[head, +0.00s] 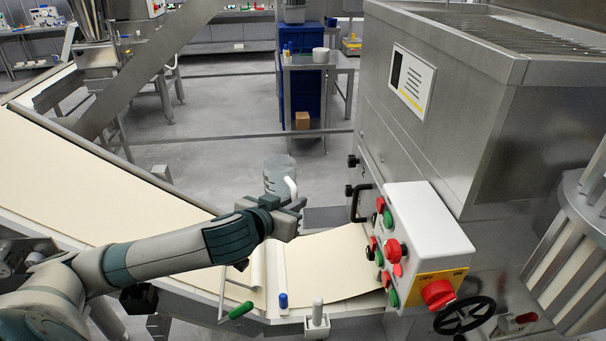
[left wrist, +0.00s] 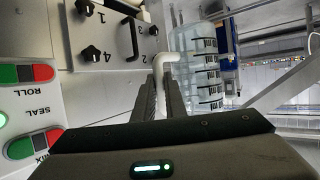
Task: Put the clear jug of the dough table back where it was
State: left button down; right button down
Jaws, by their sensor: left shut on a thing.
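The clear jug (head: 278,172) is see-through with dark markings and a white handle. In the head view it is held up over the far edge of the dough table (head: 330,262). My left gripper (head: 292,205) is shut on the jug's handle. In the left wrist view the jug (left wrist: 200,65) shows beyond the fingers of my left gripper (left wrist: 170,88), with the white handle between their tips. The underside of the jug is partly hidden by the gripper in the head view. My right gripper is not in view.
A machine with a white control box (head: 425,235) of red and green buttons stands right of the jug. Pale dough sheet (head: 90,180) runs along the left.

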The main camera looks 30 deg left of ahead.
pick_arm(q)
jog(key=s+d+f+b, duration=0.2)
jog(key=s+d+f, duration=0.3)
jog(key=d+f, duration=0.3)
jog(key=d, duration=0.4)
jog(key=shift+d+f+m+h, duration=0.3)
jog(key=shift+d+f+h, duration=0.05)
jog(key=shift+f+h, duration=0.05)
